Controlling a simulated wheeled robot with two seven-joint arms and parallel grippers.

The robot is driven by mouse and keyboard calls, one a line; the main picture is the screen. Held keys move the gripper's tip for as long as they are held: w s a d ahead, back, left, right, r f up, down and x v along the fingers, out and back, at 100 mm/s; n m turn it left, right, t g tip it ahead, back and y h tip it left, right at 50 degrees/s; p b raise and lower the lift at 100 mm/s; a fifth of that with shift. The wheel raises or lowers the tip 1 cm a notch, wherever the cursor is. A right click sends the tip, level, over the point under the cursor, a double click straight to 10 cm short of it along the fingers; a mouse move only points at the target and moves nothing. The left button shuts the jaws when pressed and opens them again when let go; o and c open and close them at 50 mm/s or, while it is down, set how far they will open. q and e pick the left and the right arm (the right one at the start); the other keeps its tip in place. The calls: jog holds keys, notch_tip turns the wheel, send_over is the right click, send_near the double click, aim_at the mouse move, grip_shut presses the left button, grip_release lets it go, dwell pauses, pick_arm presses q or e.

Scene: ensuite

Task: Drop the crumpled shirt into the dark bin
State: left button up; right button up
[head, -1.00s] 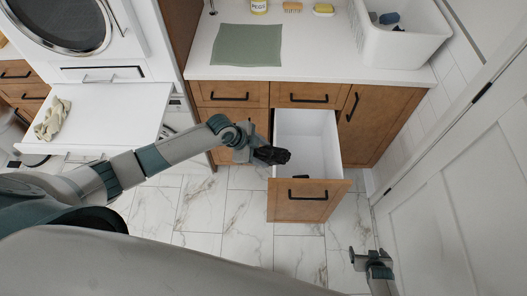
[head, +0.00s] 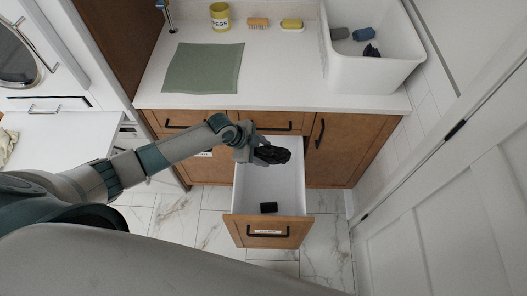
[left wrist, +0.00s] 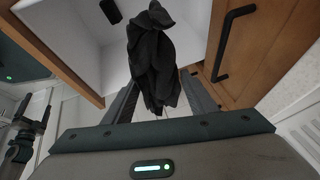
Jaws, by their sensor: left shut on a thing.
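The crumpled shirt (head: 273,155) is a black bunched cloth. My left gripper (head: 258,154) is shut on it and holds it over the back part of an open drawer (head: 266,185). In the left wrist view the shirt (left wrist: 152,50) hangs between the two fingers of the gripper (left wrist: 160,98). The drawer has a white inside and a wooden front with a black handle and a small pale label, too small to read. One small black item (head: 269,207) lies on its floor near the front. What seems to be my right gripper (left wrist: 28,132) shows at the left edge of the wrist view, its jaws unclear.
A white tub (head: 370,65) with several dark and blue cloth items stands on the counter at the right. A white door (head: 455,200) stands at the right.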

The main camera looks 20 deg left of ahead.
pick_arm(q)
jog(key=shift+w+r, duration=0.1)
pick_arm(e)
jog(key=shift+s, duration=0.25)
pick_arm(q)
jog(key=shift+f+b, duration=2.55)
jog(key=shift+f, duration=0.45)
pick_arm(e)
jog(key=shift+f, duration=2.5)
pick_arm(q)
jog(key=o, duration=1.3)
